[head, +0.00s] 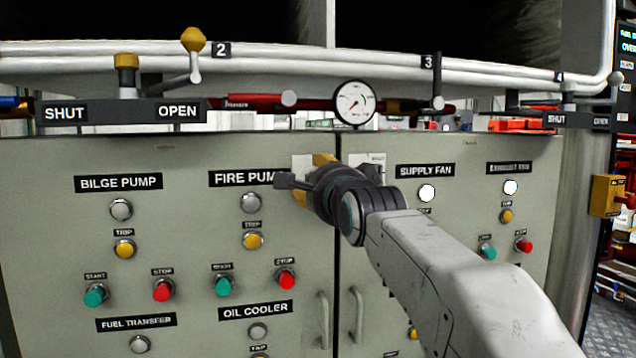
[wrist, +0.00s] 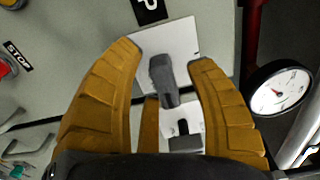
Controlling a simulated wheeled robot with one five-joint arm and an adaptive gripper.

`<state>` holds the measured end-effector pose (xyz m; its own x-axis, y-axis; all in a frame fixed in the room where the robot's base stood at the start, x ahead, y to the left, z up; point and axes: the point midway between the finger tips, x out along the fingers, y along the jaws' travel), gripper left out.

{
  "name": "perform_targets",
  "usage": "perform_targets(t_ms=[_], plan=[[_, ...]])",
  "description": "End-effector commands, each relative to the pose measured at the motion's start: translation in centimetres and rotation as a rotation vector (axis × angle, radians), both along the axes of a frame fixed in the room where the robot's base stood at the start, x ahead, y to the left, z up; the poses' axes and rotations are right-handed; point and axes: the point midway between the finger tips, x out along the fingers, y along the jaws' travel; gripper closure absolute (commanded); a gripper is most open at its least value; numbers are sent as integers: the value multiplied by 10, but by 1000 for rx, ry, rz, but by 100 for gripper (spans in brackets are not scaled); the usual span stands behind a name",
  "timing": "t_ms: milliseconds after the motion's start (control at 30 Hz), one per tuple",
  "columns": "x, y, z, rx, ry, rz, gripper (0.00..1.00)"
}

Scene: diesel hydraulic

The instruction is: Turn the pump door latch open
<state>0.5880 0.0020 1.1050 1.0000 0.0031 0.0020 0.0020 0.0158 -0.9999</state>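The pump door latch is a dark grey handle (wrist: 162,80) on a white plate (wrist: 182,42) in the wrist view. A second white plate (wrist: 194,118) with a dark fitting lies below it, across the door seam. In the head view my gripper (head: 312,178) is at the cabinet front by the seam, beside the FIRE PUMP label (head: 240,179). There it hides most of the latch.
A round gauge (head: 355,103) on a red pipe sits just above the latch area. White pipes (head: 290,55) and valve levers run along the top. Buttons and lamps cover both doors, including a red stop button (head: 286,279). Two vertical door handles (head: 323,318) flank the seam below.

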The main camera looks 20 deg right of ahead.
Motion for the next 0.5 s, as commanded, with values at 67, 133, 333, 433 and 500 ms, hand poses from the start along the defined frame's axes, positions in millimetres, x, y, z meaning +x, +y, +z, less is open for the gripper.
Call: perform_targets(t_ms=[67,133,333,433,500], plan=[[0,0,0,0,1,0,47],[0,0,0,-1,1,0,47],[-3,0,0,-1,1,0,47],[-9,0,0,-1,1,0,47],[-17,0,0,-1,1,0,47]])
